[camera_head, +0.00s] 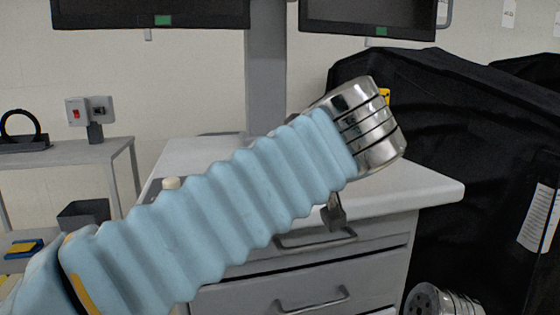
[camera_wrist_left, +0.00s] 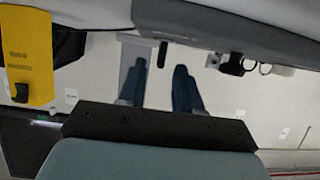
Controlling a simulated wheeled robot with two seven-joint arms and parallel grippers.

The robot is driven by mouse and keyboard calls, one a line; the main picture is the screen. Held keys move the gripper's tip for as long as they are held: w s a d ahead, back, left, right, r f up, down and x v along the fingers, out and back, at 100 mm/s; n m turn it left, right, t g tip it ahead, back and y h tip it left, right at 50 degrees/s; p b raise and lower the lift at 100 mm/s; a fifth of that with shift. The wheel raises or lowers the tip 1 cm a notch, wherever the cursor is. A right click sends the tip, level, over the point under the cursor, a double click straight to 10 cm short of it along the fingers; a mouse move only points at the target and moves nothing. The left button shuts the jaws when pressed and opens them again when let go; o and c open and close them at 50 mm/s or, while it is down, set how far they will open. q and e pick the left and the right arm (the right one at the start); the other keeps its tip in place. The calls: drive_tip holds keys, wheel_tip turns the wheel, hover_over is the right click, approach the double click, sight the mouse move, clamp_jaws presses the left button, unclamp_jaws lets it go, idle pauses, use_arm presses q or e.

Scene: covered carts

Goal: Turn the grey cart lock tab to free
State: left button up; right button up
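In the left wrist view my left gripper (camera_wrist_left: 158,84) shows two dark blue fingers standing apart, with nothing clearly held. A small dark upright tab (camera_wrist_left: 162,54) shows between the fingertips, beside a light grey plate (camera_wrist_left: 130,58); I cannot tell whether it is the lock tab or how far off it is. In the head view my sleeved left arm crosses the grey cart (camera_head: 435,188) and hides the left gripper. A small dark grey piece (camera_head: 335,213) shows below the arm, at the cart's upper drawer; I cannot tell what it is. My right gripper is not in view.
A black covered cart (camera_head: 450,130) stands at the right, close to my left wrist. A grey side table (camera_head: 70,155) stands at the left. Monitors (camera_head: 150,12) hang above. A yellow part (camera_wrist_left: 28,60) with a black knob shows in the left wrist view.

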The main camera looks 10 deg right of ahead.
use_arm(q)
drive_tip(key=v, duration=1)
